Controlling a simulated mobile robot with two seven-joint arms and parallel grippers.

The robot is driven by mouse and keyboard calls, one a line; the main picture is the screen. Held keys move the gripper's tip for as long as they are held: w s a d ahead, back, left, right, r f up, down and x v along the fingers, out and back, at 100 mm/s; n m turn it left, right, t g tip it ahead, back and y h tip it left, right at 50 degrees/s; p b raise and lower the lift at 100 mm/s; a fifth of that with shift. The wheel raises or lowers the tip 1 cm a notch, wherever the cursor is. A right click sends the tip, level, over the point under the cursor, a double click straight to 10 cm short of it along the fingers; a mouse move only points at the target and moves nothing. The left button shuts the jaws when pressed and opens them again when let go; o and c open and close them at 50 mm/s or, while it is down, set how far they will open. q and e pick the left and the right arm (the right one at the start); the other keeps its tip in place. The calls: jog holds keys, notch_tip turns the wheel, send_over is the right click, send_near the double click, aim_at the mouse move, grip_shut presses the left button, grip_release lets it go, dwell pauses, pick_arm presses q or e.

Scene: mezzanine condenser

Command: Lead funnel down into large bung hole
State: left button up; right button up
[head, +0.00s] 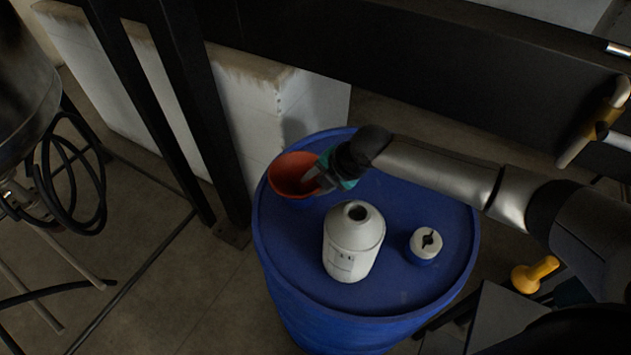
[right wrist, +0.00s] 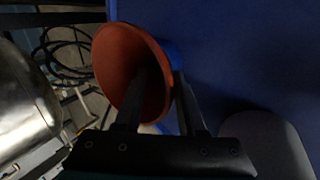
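The orange-red funnel (head: 285,173) is at the far left edge of the blue drum's (head: 400,290) top, wide mouth upward. It also shows in the right wrist view (right wrist: 113,62). My right gripper (head: 318,178) is at the funnel's right side. The funnel's spout and the large bung hole are hidden, so I cannot tell whether the spout is in the hole. My left gripper is not in view.
A white bottle (head: 352,245) with an open neck stands on the drum top. A white and blue round cap (head: 427,244) lies right of it. A yellow object (head: 535,273) is right of the drum. Dark steel posts (head: 200,110) stand behind, left.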

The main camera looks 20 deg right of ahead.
jog(key=p+v, duration=0.2)
jog(key=v, duration=1.3)
jog(key=shift+r+p, duration=0.25)
jog(key=shift+p, duration=0.05)
